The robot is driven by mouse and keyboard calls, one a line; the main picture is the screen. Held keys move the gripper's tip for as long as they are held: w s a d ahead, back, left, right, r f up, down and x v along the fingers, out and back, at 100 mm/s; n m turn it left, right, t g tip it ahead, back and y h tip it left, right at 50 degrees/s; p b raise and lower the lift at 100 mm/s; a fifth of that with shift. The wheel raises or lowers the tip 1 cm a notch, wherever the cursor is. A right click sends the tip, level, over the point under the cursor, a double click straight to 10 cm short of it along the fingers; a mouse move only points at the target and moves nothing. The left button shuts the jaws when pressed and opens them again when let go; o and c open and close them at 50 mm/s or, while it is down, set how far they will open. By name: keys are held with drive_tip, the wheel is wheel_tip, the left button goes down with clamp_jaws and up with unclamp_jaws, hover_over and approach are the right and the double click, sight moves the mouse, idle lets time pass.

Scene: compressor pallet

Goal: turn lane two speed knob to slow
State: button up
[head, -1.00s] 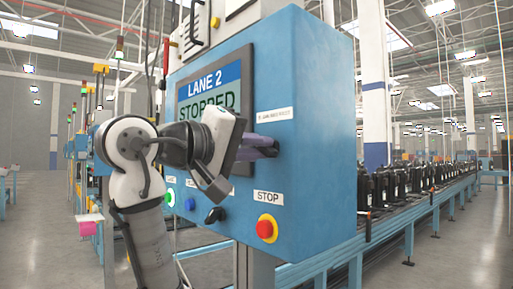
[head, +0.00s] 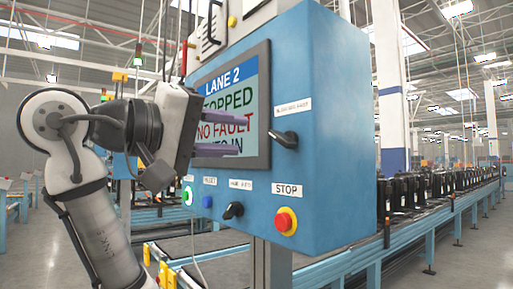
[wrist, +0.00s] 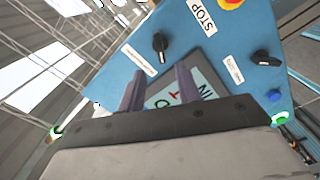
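The blue control panel (head: 335,130) carries a LANE 2 screen (head: 248,90) reading stopped, no fault. A black knob (head: 285,139) is right of the screen, under a small label too blurred to read surely; its handle points mostly to the left. The wrist view shows this knob too (wrist: 160,45).
A red STOP button (head: 286,222) on a yellow base is low on the panel's right. A blue button (head: 207,202) and a lit green button (head: 187,196) are at lower left. A conveyor (head: 415,220) with black compressors runs behind the panel at right.

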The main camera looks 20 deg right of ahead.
drive_tip(key=shift+b+v, duration=0.35)
drive_tip(key=shift+v, duration=1.75)
